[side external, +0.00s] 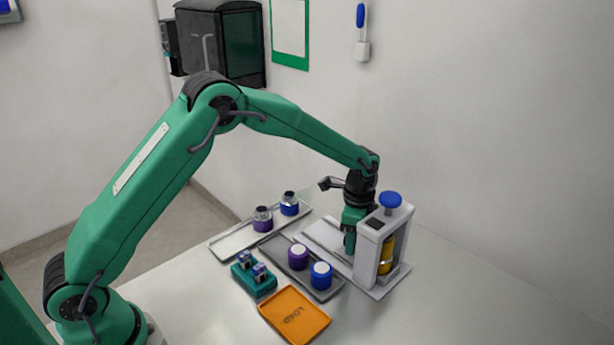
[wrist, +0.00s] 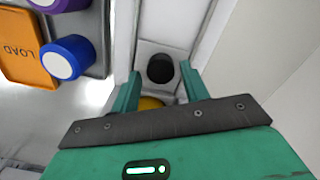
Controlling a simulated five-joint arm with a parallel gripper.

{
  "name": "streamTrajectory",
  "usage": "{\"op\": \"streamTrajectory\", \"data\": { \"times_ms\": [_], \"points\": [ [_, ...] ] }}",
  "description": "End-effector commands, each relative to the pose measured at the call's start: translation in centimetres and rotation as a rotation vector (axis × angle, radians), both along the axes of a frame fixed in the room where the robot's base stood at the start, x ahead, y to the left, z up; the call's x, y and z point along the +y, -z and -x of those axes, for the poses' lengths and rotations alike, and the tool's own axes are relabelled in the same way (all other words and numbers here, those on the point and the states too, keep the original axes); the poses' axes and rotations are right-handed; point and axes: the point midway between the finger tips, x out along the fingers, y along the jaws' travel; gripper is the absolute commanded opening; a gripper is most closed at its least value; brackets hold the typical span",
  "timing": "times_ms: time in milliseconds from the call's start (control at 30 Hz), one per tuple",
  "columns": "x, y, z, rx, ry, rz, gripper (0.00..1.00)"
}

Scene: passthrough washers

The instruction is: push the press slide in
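The press (side external: 368,250) is a pale grey frame with a blue knob (side external: 390,200) on top and a yellow cylinder (side external: 386,258) inside. A pale flat plate (side external: 322,236), perhaps the slide or its track, lies left of the press. My gripper (side external: 349,246) points down at the press's left side. In the wrist view my gripper (wrist: 160,73) has its two fingers apart, with a dark round piece (wrist: 160,69) showing between or beyond them. Part of a yellow thing (wrist: 150,103) shows near the left finger. I cannot tell whether the fingers touch the slide.
A dark tray (side external: 273,252) holds a purple jar (side external: 298,257) and a blue jar (side external: 321,275). An orange LOAD tray (side external: 294,314) and a teal block (side external: 253,281) with small parts lie in front. A pale tray (side external: 232,242) with two capped jars is behind. The table right of the press is clear.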

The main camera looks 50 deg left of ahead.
Motion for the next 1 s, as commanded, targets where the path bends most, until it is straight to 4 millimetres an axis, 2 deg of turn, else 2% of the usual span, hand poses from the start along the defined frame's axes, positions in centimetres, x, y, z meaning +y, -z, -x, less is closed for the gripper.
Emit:
{"op": "streamTrajectory", "data": {
  "times_ms": [467, 1000],
  "points": [
    [0.3, -0.6, 0.0, 0.002, -0.005, 0.000, 0.50],
    [0.2, -6.7, -0.2, 0.000, -0.004, 0.000, 0.50]
  ]
}}
